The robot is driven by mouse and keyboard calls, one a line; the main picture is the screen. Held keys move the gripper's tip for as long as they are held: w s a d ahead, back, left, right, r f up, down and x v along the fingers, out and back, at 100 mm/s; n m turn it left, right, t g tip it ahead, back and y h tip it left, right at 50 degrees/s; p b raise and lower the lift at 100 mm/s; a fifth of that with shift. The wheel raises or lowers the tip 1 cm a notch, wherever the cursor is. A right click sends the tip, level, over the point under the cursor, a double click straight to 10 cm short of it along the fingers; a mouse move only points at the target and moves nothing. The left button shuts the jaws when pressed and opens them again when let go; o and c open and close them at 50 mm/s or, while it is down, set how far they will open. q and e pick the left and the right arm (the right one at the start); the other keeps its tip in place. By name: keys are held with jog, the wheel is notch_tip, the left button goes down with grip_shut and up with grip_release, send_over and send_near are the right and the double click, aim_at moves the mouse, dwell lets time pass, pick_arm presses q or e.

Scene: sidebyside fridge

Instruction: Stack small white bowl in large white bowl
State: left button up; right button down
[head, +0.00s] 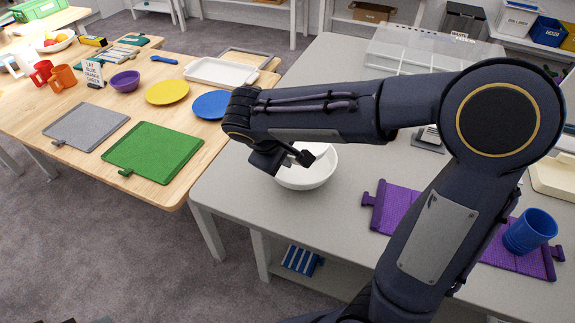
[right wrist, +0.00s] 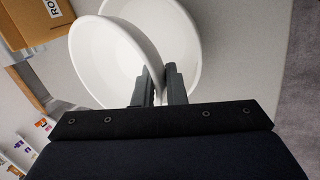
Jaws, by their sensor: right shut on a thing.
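The large white bowl (head: 310,180) stands on the grey table near its left edge; it also shows in the right wrist view (right wrist: 182,35), behind the other bowl. The small white bowl (right wrist: 105,60) is nearer the wrist camera and overlaps the large one. My right gripper (right wrist: 160,88) is shut on the small bowl's rim, one finger on each side of the wall. In the head view my right gripper (head: 300,160) is over the large bowl and hides much of its inside. I cannot tell whether the bowls touch. My left gripper is not in view.
A purple mat (head: 398,207) with a blue cup (head: 530,232) lies to the right. A clear-lidded case (head: 425,52) is at the back. The wooden table to the left holds a green board (head: 153,152), blue plate (head: 212,105) and white tray (head: 221,72).

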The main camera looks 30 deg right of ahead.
jog(key=f, duration=0.3)
jog(key=shift+w+d+f, duration=0.15)
jog(key=shift+w+f, duration=0.05)
jog(key=shift+f, duration=0.2)
jog(key=shift+f+b, duration=0.55)
jog(key=shift+b, duration=0.25)
jog(key=c, duration=1.8)
grip_release()
jog(key=shift+o, duration=0.2)
